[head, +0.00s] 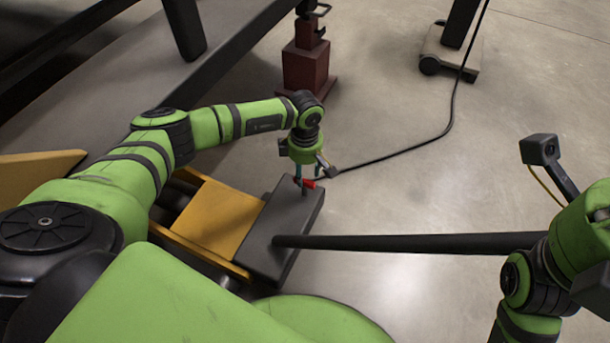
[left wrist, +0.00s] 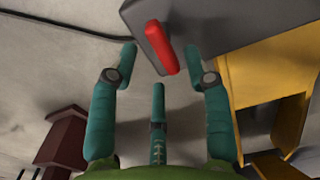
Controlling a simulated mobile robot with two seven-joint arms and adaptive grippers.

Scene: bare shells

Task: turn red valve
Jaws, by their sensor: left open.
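The red valve is a small bar-shaped handle (head: 308,184) on a dark grey box (head: 284,222), low in the middle of the head view. In the left wrist view the red handle (left wrist: 160,47) lies slanted against the grey box (left wrist: 190,22). My left gripper (head: 304,175) hangs right over the handle in the head view. Its teal fingers (left wrist: 160,56) are open in the left wrist view, with the handle's lower end between the tips. I see no grip on it. My right arm shows at the right edge, but its gripper fingers are not visible.
A long black rod (head: 410,243) runs from the grey box towards my right arm. A yellow frame (head: 215,220) adjoins the box on the left. A dark red stand (head: 308,68) and a black cable (head: 430,140) lie beyond. Open concrete floor (head: 540,80) spreads right.

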